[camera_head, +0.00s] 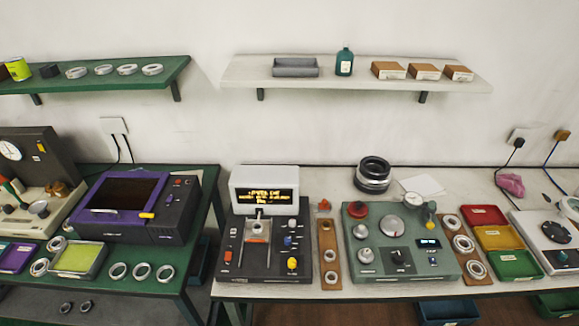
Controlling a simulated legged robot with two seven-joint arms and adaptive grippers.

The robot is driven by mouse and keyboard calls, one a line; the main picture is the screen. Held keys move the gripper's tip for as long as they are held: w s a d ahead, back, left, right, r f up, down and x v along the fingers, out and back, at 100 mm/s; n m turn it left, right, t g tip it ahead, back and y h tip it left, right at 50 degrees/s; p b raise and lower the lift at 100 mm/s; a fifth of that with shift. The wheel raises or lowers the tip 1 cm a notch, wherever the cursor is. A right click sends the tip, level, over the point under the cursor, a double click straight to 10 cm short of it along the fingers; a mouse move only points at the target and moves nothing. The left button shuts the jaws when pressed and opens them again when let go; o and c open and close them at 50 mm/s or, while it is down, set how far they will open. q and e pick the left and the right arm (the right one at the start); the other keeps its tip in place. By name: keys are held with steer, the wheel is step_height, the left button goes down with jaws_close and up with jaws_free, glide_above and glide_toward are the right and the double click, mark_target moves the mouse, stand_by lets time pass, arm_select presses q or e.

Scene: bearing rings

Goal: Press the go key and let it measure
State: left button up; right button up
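A dark measuring machine (262,272) with a white-framed display (265,195) stands on the right bench, left of centre. The display shows lit yellow text, too small to read surely. Its panel carries a red key (228,257), a yellow knob (292,263), a blue knob (288,240) and other small controls. A grey fixture (258,230) sits in its middle; I cannot tell whether a ring is in it. Which key is the go key I cannot read. Neither of my grippers is in view.
A green-grey instrument (365,272) with dials stands to the right, beyond a brown strip (328,240) holding rings. Red, yellow and green trays (515,264) lie farther right. A purple-fronted machine (173,227) stands on the left bench. Two shelves hang above.

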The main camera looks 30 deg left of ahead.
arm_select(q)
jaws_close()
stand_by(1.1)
